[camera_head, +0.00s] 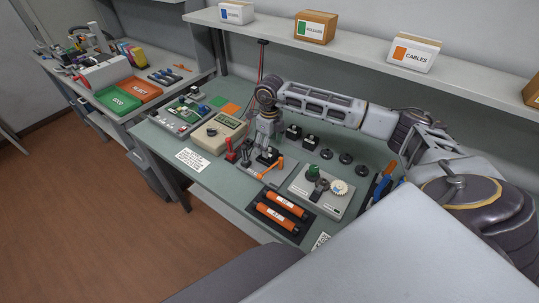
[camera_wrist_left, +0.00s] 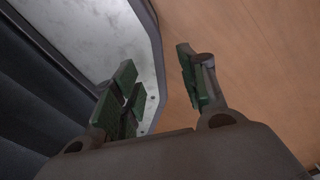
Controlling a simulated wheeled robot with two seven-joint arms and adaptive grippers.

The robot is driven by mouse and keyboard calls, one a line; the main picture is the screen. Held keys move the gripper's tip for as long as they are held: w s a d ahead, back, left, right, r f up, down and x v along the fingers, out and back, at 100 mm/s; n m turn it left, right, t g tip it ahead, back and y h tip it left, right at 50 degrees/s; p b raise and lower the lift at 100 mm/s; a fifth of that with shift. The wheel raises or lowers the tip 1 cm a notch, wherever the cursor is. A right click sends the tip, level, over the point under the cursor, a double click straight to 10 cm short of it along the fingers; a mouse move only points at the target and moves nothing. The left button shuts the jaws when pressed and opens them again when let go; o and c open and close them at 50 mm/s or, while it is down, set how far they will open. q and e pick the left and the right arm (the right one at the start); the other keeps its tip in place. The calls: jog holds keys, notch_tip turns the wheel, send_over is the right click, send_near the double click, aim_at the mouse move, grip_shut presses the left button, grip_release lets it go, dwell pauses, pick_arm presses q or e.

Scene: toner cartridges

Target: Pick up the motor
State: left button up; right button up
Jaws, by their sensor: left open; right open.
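My right gripper (camera_head: 264,143) points down over a grey fixture plate (camera_head: 256,174) on the bench, close to a small dark part (camera_head: 268,157); I cannot tell whether they touch. The jaws are small here but apart. I cannot tell for sure which thing is the motor. Two small black blocks (camera_head: 293,132) stand just right of the gripper. My left gripper (camera_wrist_left: 156,66) is open and empty in the left wrist view, with brown floor behind it; it does not show in the head view.
Two orange cartridges (camera_head: 283,205) lie on a black mat at the front. A beige meter (camera_head: 218,132) stands to the left. A shelf (camera_head: 345,47) with labelled boxes runs above the bench.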

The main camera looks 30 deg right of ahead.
aim_at(269, 148)
jog(key=shift+f, duration=0.45)
notch_tip(269, 148, down, 2)
jog(key=shift+p, duration=0.35)
jog(key=shift+f, duration=0.75)
jog(key=shift+c, duration=1)
pick_arm(q)
jog(key=shift+s+d+r, duration=0.1)
jog(key=shift+d+r, duration=0.3)
jog(key=shift+r, duration=0.1)
pick_arm(e)
jog(key=c, duration=1)
